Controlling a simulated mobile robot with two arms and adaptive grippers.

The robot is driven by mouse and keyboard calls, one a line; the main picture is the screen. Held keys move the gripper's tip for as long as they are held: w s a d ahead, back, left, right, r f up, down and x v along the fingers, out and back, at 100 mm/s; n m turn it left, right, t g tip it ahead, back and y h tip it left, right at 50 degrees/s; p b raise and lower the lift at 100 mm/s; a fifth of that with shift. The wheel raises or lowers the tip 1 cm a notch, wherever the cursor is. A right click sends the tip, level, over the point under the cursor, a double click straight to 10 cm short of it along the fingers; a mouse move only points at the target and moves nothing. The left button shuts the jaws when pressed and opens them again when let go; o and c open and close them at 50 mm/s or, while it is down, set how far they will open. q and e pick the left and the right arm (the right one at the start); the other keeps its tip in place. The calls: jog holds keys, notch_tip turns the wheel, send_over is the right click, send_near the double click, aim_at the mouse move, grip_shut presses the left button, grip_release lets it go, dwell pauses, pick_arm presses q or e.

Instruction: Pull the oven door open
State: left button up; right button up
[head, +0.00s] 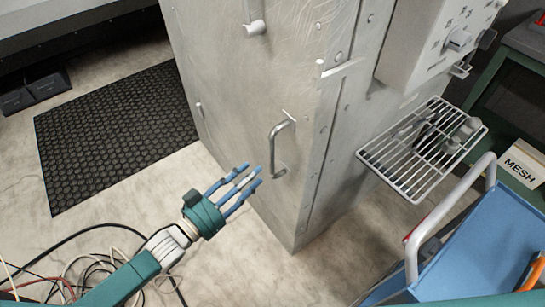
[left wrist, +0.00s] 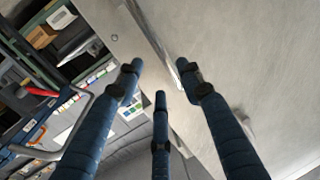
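The oven is a tall bare-metal cabinet (head: 225,100) in the middle of the head view. Its door looks closed, flush with the body. A bent-bar handle (head: 280,150) stands out from the door near its right edge. My left gripper (head: 245,183), with three blue fingers, is open and empty, just left of and below this handle, its fingertips pointing toward it and appearing apart from it. In the left wrist view the spread fingers (left wrist: 160,80) face the metal surface (left wrist: 250,60); I cannot make out the handle clearly there. My right gripper is not in view.
A wire shelf (head: 405,165) with small parts juts from the oven's right side, below a control box (head: 425,45). A blue cart (head: 480,240) stands at the lower right. Cables (head: 85,270) lie on the floor near my left arm; a black mat (head: 115,125) lies left.

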aim_at(271, 156)
pick_arm(q)
jog(key=x, duration=0.9)
jog(key=shift+w+d+p, duration=0.2)
jog(key=shift+w+p, duration=0.1)
grip_shut()
